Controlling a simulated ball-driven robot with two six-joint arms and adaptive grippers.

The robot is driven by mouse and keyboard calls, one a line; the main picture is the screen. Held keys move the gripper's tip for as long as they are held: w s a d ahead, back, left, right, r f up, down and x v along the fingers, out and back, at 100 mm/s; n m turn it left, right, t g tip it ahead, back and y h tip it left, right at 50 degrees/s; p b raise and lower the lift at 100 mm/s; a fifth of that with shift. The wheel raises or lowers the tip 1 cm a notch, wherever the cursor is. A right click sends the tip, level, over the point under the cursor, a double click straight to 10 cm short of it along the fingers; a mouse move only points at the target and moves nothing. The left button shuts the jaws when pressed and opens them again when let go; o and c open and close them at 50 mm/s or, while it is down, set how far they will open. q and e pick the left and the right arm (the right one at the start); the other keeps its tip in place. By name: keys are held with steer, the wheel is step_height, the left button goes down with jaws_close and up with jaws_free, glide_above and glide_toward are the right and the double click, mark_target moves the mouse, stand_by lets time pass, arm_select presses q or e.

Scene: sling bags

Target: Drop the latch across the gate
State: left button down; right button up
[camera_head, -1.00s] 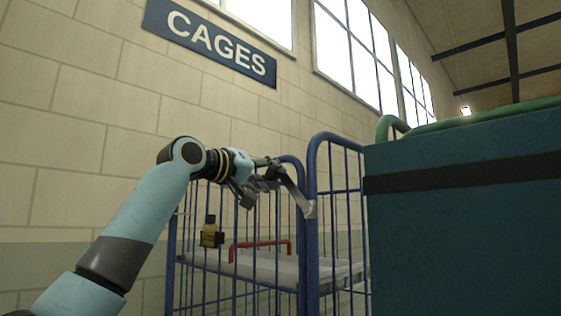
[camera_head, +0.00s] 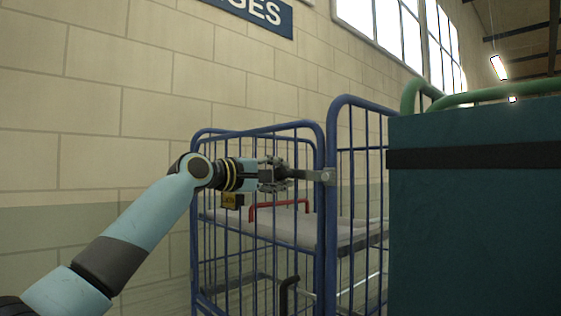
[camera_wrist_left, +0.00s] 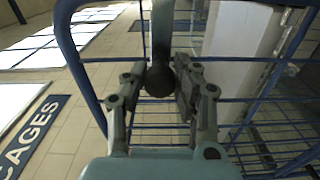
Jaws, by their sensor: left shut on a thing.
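The latch is a grey flat bar (camera_head: 307,174) at the top of the blue barred cage. It runs about level from a pale bracket on the blue post at right to my left gripper (camera_head: 272,174). In the left wrist view the latch bar (camera_wrist_left: 162,30) ends in a round dark knob (camera_wrist_left: 159,81) between the fingers of my left gripper (camera_wrist_left: 160,85), which is shut on it. The blue barred gate (camera_head: 258,238) stands below and behind the gripper. Whether the bar touches a catch is hidden by the gripper. My right gripper is not in view.
A large teal box (camera_head: 470,220) with a black band and a green rail (camera_head: 500,91) fills the right side. A brick wall (camera_head: 95,110) stands behind.

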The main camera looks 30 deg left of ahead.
arm_select(q)
steer(key=shift+f+n, duration=0.3)
steer(key=shift+n, duration=0.1)
steer(key=shift+f, duration=0.15)
steer(key=c, duration=1)
jaws_free()
steer(key=v, duration=1.2)
